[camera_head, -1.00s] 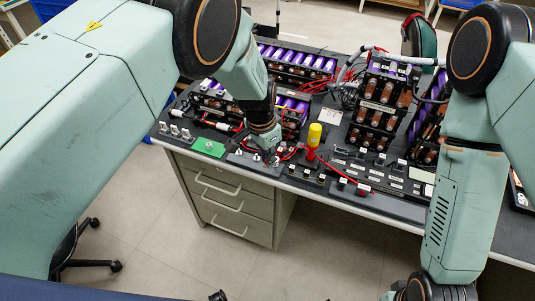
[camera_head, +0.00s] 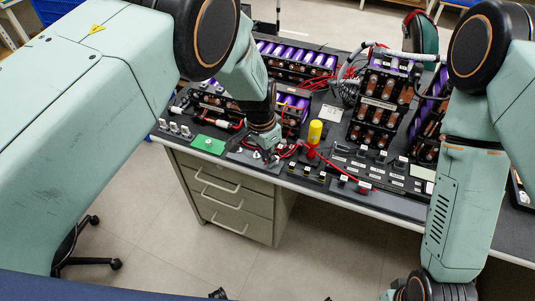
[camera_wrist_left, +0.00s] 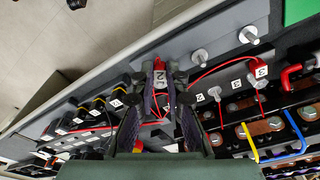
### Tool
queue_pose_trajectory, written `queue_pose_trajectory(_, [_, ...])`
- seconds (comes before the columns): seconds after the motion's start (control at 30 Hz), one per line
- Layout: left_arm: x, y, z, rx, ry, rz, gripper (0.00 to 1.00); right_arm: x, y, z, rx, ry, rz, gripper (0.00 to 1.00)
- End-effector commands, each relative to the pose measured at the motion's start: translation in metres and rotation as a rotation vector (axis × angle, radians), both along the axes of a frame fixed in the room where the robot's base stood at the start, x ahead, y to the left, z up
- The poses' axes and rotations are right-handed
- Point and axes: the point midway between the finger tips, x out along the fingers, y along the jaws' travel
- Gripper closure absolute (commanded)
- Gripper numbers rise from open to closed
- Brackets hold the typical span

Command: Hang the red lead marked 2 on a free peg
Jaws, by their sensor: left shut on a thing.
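My left gripper (camera_wrist_left: 160,90) is shut on the red lead marked 2 (camera_wrist_left: 159,66), whose red end and white label show between its fingertips in the left wrist view. In the head view, this gripper (camera_head: 268,156) is low over the bench's front left part, and what it holds is too small to tell. Bare metal pegs stand on a grey plate beside it: one peg (camera_wrist_left: 199,56) is close to the fingertips, another peg (camera_wrist_left: 249,35) is further right. A red lead marked 3 (camera_wrist_left: 260,69) is near a third peg (camera_wrist_left: 214,92). My right gripper is out of view.
A yellow-topped cylinder (camera_head: 315,132) stands right of the left gripper. A green plate (camera_head: 208,145) lies to the left. Battery racks with purple cells (camera_head: 300,59) and copper parts fill the back. A row of small labelled black blocks (camera_wrist_left: 98,106) lines the front edge.

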Motion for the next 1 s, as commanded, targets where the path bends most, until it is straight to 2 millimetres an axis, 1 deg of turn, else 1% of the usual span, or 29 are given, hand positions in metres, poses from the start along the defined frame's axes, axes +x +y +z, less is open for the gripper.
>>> queue_pose_trajectory(0.03, [0.0000,0.0002,-0.0049,0.000,0.000,0.000,1.00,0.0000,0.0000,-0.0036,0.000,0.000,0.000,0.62])
queue_pose_trajectory(0.13, [-0.0001,0.0004,-0.0092,0.000,0.000,0.000,1.00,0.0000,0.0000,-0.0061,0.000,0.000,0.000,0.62])
queue_pose_trajectory(0.87, [-0.0010,0.0004,-0.0118,0.000,0.000,0.000,1.00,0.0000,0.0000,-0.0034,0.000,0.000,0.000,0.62])
queue_pose_trajectory(0.9, [-0.0010,0.0004,-0.0118,0.000,0.000,0.000,0.85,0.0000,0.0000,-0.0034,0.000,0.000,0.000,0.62])
queue_pose_trajectory(1.0, [-0.0010,0.0004,-0.0118,0.000,0.000,0.000,0.76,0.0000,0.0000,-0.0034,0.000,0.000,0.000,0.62])
